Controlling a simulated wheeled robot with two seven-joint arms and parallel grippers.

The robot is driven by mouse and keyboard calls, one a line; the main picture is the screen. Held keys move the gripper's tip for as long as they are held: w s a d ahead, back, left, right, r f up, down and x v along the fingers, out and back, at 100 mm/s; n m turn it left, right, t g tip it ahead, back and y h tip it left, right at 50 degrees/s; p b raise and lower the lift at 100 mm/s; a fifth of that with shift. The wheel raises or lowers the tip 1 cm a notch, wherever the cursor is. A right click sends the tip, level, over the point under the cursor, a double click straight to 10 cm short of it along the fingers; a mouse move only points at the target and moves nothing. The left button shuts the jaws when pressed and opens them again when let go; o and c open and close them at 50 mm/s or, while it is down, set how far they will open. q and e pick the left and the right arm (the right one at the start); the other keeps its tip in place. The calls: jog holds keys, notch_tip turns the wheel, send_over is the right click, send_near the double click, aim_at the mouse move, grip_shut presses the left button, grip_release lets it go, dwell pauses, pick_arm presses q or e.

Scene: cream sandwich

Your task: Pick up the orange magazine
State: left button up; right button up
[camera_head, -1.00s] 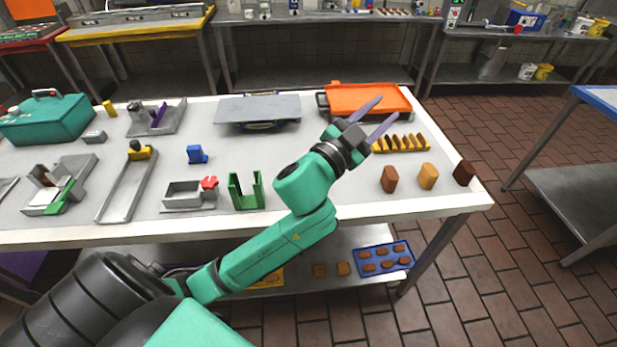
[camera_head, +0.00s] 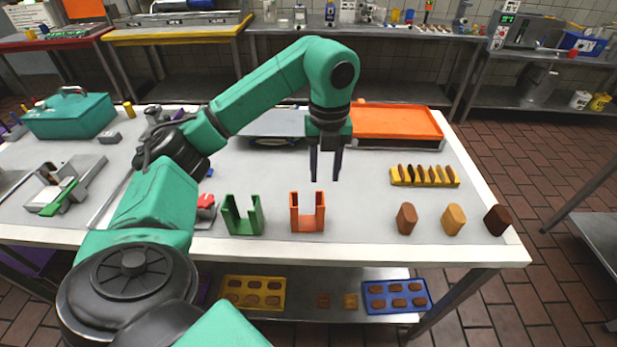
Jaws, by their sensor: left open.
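The orange magazine (camera_head: 307,226), a small upright U-shaped holder, stands on the white table near its front edge, with a similar green magazine (camera_head: 243,225) to its left. My left gripper (camera_head: 326,177) points down with its two dark fingers apart and nothing between them. In the picture its fingertips are just above and slightly right of the orange magazine, not touching it as far as I can see. My right gripper is not in view.
Brown and tan blocks (camera_head: 453,220) stand at the table's right front. A yellow rack (camera_head: 424,177) with several pieces and an orange tray (camera_head: 396,122) lie behind. A grey plate (camera_head: 272,124) is partly hidden by my arm. Table around the magazine's right is clear.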

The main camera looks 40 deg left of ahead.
aim_at(323, 198)
pick_arm(q)
notch_tip(323, 198, down, 9)
jog(key=shift+r+p, duration=0.15)
jog(key=shift+p, duration=1)
jog(key=shift+w+a+f, duration=0.1)
jog(key=shift+f, duration=0.15)
grip_shut()
